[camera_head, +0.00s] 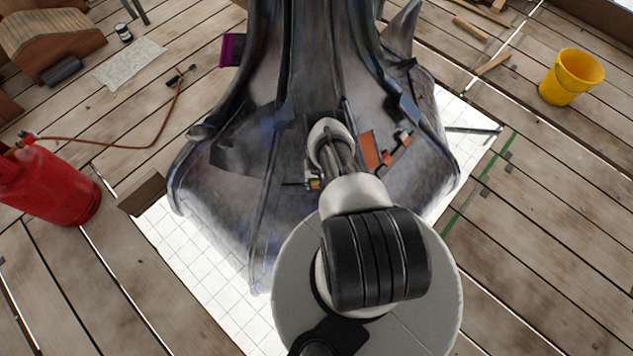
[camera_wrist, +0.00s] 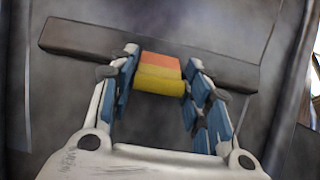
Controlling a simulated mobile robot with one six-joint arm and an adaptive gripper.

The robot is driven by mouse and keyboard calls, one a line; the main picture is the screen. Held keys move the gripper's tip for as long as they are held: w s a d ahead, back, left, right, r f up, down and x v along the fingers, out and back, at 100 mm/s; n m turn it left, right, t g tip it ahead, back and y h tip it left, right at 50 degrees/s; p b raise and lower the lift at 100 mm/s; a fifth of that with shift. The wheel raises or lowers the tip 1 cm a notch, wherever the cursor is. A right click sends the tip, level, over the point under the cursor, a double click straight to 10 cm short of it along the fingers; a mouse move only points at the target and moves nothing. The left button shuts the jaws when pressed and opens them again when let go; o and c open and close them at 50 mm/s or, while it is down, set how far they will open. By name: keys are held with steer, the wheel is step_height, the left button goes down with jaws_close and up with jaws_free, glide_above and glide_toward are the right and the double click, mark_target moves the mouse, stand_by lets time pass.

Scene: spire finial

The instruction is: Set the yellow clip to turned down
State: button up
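The yellow clip (camera_wrist: 160,84) shows in the wrist view as a small block with an orange upper part and a yellow lower part. It sits at the middle of a dark grey bar (camera_wrist: 85,40) on the grey spire surface. My gripper (camera_wrist: 163,62) has its two blue-padded fingers on either side of the clip, very close to it. It looks open, with slim gaps at the clip's sides. In the head view my arm hides most of the gripper. A small yellow patch (camera_head: 313,184) shows beside my wrist there; I cannot tell if it is the clip.
The dark spire finial (camera_head: 225,215) stands on a white tiled sheet (camera_head: 195,265) on a plank deck. An orange panel (camera_head: 370,150) is on it right of my wrist.

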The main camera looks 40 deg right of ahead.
steer(key=shift+o, duration=1.2)
steer(key=shift+s, duration=0.1)
step_height(320, 180, up, 12)
steer(key=shift+s+a, duration=0.1)
step_height(320, 180, up, 8)
steer(key=p, duration=0.8)
step_height(320, 180, down, 18)
steer(key=b, duration=0.8)
steer(key=shift+r, duration=0.1)
steer(key=shift+c, duration=0.5)
